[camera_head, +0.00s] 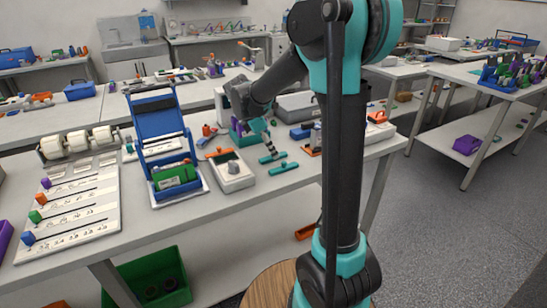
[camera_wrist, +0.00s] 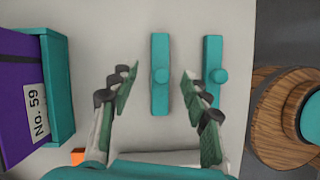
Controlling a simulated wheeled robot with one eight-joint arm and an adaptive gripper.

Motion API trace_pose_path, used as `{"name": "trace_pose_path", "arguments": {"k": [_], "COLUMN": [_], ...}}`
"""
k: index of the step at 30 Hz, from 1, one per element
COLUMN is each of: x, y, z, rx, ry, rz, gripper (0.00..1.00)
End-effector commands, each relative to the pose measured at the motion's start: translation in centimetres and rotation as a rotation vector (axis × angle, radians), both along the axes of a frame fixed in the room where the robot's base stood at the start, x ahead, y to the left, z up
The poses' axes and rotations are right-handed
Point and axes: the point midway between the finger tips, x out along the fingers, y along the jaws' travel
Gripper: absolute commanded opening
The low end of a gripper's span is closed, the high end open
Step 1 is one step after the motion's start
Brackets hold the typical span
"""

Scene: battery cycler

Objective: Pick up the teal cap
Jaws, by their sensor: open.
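Two teal caps, each a long flat bar with a round knob, lie side by side on the white table. One cap (camera_wrist: 160,48) is seen between my gripper's fingers in the wrist view, and it also shows in the head view (camera_head: 272,157). The other cap (camera_wrist: 212,52) is just to its right, beyond the right finger, and shows nearer the table edge in the head view (camera_head: 284,168). My gripper (camera_wrist: 158,88) is open and empty, above the table with its fingers pointing down. The right finger overlaps the gap between the two caps.
A teal box with a purple part labelled No. 59 (camera_wrist: 58,90) stands left of the caps. A grey device (camera_head: 234,178) and a blue rack (camera_head: 160,140) stand farther left on the table. The table's edge and a round wooden top (camera_wrist: 277,115) are to the right.

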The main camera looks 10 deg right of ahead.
Motion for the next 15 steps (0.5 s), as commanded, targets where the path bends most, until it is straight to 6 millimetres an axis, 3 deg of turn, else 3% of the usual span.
{"name": "trace_pose_path", "arguments": {"k": [4,12,15], "x": [0.1,0.1,0.1], "y": [-0.7,-0.8,-0.8], "z": [-1.5,-1.8,-1.8], "rx": [0.000,0.000,0.000], "ry": [0.000,0.000,0.000], "rz": [-0.001,0.000,0.000], "gripper": [0.47,0.47,0.38]}}
